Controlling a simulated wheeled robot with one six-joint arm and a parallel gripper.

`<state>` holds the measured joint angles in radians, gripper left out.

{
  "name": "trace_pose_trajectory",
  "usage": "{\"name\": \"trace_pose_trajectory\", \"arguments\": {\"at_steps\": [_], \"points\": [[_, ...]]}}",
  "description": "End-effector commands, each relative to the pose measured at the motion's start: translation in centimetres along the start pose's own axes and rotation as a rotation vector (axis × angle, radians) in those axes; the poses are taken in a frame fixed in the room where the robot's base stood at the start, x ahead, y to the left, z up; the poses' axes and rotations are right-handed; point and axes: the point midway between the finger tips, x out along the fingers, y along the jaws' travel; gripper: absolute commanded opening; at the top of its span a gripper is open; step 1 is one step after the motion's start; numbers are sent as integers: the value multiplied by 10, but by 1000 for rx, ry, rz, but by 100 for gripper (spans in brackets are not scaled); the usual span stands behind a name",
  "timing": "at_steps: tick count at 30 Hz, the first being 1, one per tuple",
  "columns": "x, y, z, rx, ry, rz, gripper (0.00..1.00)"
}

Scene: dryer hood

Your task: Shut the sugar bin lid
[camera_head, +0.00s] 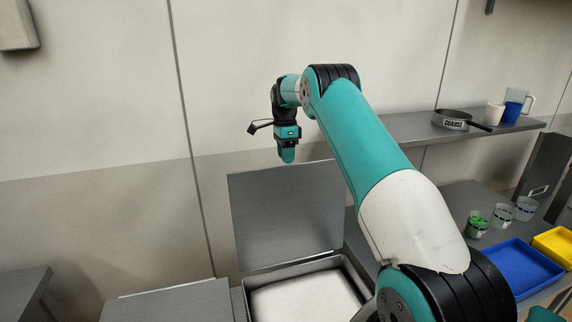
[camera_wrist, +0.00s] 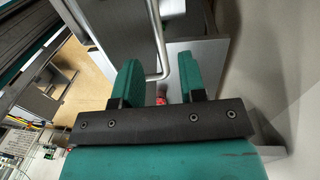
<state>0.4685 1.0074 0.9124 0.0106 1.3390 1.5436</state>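The sugar bin (camera_head: 252,306) is open at the bottom middle of the head view, with white sugar inside. Its grey metal lid (camera_head: 285,220) stands raised, nearly upright, at the back of the bin. My gripper (camera_head: 287,157) points down by the lid's top edge; I cannot tell whether it is in front of or behind it. In the wrist view my gripper's two teal fingers (camera_wrist: 160,82) are apart with nothing held between them. A bent metal bar (camera_wrist: 158,45) and grey panels show beyond the fingers; I cannot tell whether they belong to the lid. My arm hides the bin's right side.
A wall shelf (camera_head: 400,130) at right holds a sieve marked COARSE (camera_head: 452,119), a white cup (camera_head: 494,114) and a blue-filled jug (camera_head: 512,111). Below are several glass jars, a blue tray (camera_head: 515,268) and a yellow tray (camera_head: 556,243).

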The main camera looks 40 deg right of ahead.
Motion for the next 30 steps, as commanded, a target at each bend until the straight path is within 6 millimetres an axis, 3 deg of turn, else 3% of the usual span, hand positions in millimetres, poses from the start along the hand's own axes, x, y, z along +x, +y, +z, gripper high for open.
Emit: {"name": "trace_pose_trajectory", "arguments": {"at_steps": [9, 18, 24, 30], "points": [[36, 1, 0, -1, 0, 2, 38], [40, 0, 0, -1, 0, 1, 38], [39, 0, 0, -1, 0, 1, 0], [39, 0, 0, -1, 0, 0, 0]]}}
